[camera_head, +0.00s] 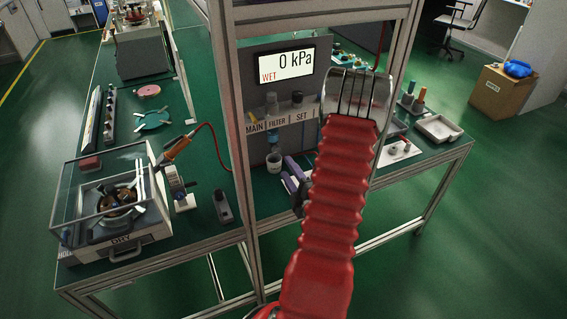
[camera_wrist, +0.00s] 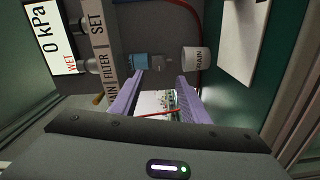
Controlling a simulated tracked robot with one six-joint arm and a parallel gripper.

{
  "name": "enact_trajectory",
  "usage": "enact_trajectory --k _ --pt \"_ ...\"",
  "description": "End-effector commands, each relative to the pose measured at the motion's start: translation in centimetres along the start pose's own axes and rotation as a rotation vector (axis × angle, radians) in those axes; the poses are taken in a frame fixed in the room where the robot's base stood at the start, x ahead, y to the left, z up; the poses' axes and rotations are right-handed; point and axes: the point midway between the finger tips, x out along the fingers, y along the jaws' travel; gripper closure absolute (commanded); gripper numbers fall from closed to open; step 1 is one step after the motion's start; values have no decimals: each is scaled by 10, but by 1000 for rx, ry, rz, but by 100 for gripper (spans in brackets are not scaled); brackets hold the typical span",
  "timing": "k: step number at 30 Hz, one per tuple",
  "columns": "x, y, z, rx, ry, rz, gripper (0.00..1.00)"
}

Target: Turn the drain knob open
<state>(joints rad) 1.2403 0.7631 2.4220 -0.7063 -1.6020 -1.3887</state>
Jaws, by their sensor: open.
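In the wrist view, which is turned sideways, a blue filter bowl (camera_wrist: 134,62) extends from the FILTER label strip. A small grey drain knob (camera_wrist: 164,62) is at its lower end, facing a white cup marked DRAIN (camera_wrist: 197,61). My gripper (camera_wrist: 160,77) is open, its two purple fingers apart and empty. The knob appears just beyond and between the fingertips; I see no contact. In the head view my gripper (camera_head: 291,174) is right of the cup (camera_head: 273,163), in front of the panel. The knob is too small to make out there.
The gauge display (camera_head: 286,65) reads 0 kPa and WET above the label strip (camera_head: 282,121). A red hose (camera_wrist: 193,30) runs behind the cup. A frame post (camera_head: 232,150) stands left of the panel.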

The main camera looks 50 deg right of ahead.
Motion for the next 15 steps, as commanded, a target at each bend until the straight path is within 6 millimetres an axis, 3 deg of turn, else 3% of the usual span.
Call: enact_trajectory --k 6,15 --pt "-35 0 1 1 -3 0 58" --pt "-56 0 0 0 0 0 58"
